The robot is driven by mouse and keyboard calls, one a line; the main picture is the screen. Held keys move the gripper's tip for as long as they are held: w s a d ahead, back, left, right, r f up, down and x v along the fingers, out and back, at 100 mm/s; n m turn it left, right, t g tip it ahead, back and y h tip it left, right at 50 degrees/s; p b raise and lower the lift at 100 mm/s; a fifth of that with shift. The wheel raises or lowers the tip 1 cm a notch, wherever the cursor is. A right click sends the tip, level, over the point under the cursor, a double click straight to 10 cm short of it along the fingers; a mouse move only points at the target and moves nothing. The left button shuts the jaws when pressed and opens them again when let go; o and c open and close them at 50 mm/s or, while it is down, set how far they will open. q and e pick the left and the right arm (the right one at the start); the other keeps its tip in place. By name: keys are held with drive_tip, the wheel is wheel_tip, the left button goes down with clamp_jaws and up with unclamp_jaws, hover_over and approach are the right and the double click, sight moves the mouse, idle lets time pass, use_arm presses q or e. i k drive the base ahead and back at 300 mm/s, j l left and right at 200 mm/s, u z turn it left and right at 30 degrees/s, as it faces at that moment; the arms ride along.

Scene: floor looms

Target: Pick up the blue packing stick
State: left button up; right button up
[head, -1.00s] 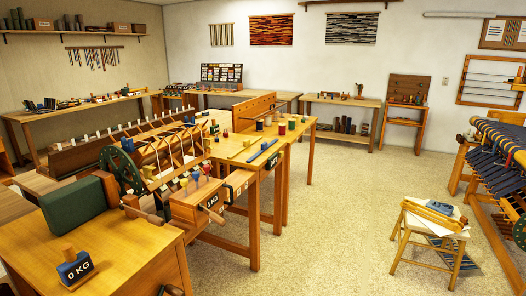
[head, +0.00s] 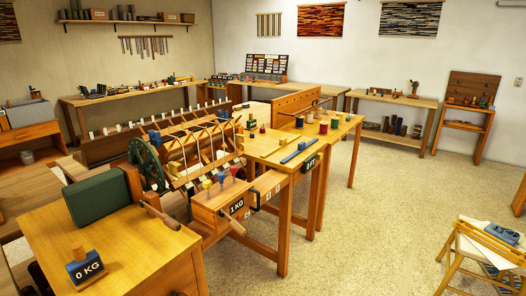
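A long, thin blue stick (head: 299,151) lies flat on the wooden table (head: 268,150) in the middle of the head view, near the table's front right edge. It looks like the blue packing stick. A thin yellowish stick (head: 277,144) lies on the same table to its left. Neither of my grippers is in view.
A wooden machine with a green wheel (head: 147,163) stands left of the table. A box marked 1 KG (head: 222,203) with coloured knobs sits at the table's front. A stool (head: 490,248) stands at lower right. The floor (head: 390,220) between is clear.

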sight(301, 146)
drive_tip(key=i+l+z, duration=0.55)
drive_tip(key=i+z, duration=0.35)
drive_tip(key=i+l+z, duration=0.15)
drive_tip(key=i, duration=1.35)
